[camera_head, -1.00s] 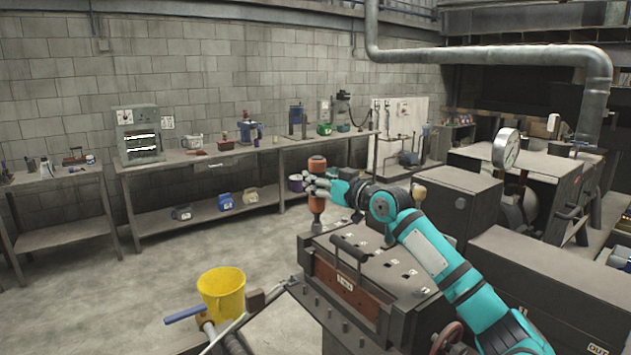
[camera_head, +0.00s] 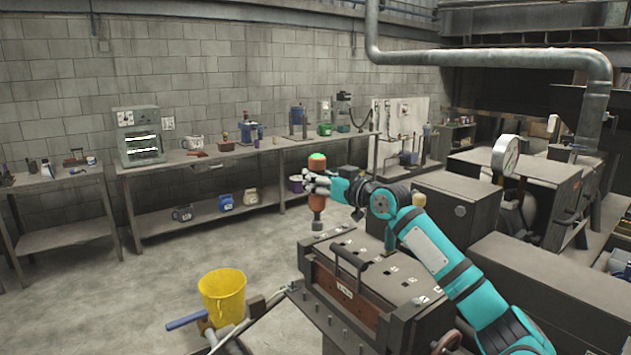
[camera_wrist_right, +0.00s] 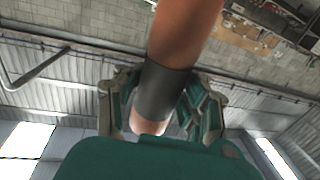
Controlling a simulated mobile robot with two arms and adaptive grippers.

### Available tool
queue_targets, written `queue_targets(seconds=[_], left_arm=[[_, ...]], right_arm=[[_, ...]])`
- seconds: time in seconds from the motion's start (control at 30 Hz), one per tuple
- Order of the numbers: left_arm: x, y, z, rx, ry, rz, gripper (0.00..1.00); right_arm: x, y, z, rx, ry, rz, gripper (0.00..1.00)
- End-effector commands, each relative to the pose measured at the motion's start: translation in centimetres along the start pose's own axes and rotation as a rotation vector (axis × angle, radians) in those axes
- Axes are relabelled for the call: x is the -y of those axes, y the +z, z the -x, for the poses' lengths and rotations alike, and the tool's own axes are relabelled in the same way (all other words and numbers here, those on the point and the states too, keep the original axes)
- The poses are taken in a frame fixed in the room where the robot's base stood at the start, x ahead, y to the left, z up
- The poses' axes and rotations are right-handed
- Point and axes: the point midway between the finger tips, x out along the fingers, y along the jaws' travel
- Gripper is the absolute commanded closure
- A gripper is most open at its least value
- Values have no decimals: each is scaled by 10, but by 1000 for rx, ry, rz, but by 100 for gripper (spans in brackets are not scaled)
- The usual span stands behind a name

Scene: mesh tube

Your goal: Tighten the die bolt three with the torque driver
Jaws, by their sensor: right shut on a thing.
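The torque driver (camera_head: 317,202) is an upright orange tool with a dark band. Its top end shows green in the head view. My right gripper (camera_head: 318,184) is shut around the driver's upper body; in the right wrist view the driver's body (camera_wrist_right: 178,50) runs between the fingers (camera_wrist_right: 165,105). The driver's lower end is over the far left corner of the dark die block (camera_head: 340,312). I cannot tell whether its tip touches a bolt. The block's top has several small pale numbered marks (camera_head: 390,267); which one is bolt three is too small to read. My left gripper does not show.
A black handle (camera_head: 350,262) rises from the block's front. A yellow bucket (camera_head: 222,298) stands to the left, by a blue-handled lever (camera_head: 187,320). Machine housings (camera_head: 530,265) and a round gauge (camera_head: 505,154) fill the right side. The floor at left is clear.

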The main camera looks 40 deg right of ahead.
Motion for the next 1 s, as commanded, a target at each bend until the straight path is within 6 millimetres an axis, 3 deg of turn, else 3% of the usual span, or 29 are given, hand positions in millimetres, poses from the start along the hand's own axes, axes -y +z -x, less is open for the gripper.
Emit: queue_targets(seconds=[0.03, 0.5, 1.0], left_arm=[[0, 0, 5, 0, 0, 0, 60], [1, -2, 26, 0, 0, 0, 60], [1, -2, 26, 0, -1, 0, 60]], right_arm=[[0, -9, 1, -7, 1, 1, 100], [0, -36, 1, -9, 1, 1, 100], [0, -37, 1, -9, 1, 1, 100]])
